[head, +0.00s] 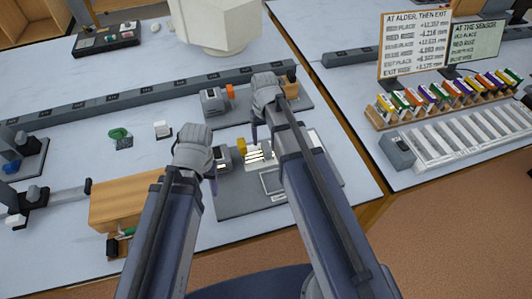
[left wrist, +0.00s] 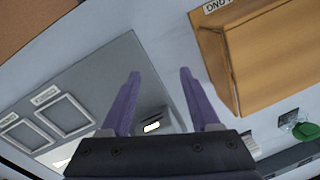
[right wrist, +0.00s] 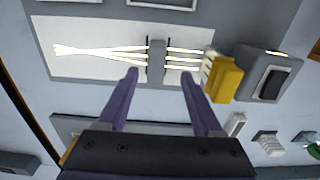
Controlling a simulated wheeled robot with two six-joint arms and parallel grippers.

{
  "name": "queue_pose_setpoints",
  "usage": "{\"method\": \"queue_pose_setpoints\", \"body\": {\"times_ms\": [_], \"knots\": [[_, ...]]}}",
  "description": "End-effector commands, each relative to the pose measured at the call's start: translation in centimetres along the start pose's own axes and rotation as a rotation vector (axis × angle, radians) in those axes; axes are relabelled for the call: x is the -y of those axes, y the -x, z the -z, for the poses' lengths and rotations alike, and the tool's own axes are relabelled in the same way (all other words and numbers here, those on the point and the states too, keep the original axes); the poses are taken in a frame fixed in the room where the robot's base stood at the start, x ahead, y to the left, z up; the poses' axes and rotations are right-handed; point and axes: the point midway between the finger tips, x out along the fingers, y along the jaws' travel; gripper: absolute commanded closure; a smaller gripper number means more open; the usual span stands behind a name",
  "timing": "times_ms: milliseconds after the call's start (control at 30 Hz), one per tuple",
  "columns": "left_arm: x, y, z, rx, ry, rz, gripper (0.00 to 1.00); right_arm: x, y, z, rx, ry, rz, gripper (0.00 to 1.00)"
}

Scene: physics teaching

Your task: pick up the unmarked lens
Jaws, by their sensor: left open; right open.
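In the right wrist view a grey upright lens piece (right wrist: 157,60) stands on a white sheet (right wrist: 85,50). Light lines enter it from the right and cross to its left. I can read no mark on it. My right gripper (right wrist: 159,74) is open, with the lens piece just beyond and between its fingertips; I cannot tell the remaining gap. In the head view the right gripper (head: 256,128) is over the sheet (head: 258,157), and the lens is not clear there. My left gripper (left wrist: 160,74) is open and empty, above the grey board (left wrist: 95,75) beside a wooden box.
A lamp box (right wrist: 270,75) with a yellow piece (right wrist: 224,80) stands right of the lens. The wooden box (head: 125,200) is left of my left arm. A second grey lamp box (head: 214,101) is behind. A small white block (head: 162,129) and green piece (head: 119,134) stand left.

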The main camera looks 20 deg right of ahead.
Motion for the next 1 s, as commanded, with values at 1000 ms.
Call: {"method": "queue_pose_setpoints", "body": {"times_ms": [1000], "knots": [[-0.5,-5.0,0.3,0.0,0.002,0.0,0.38,-0.6,-5.0,0.1,-0.001,0.0,0.0,0.54]]}}
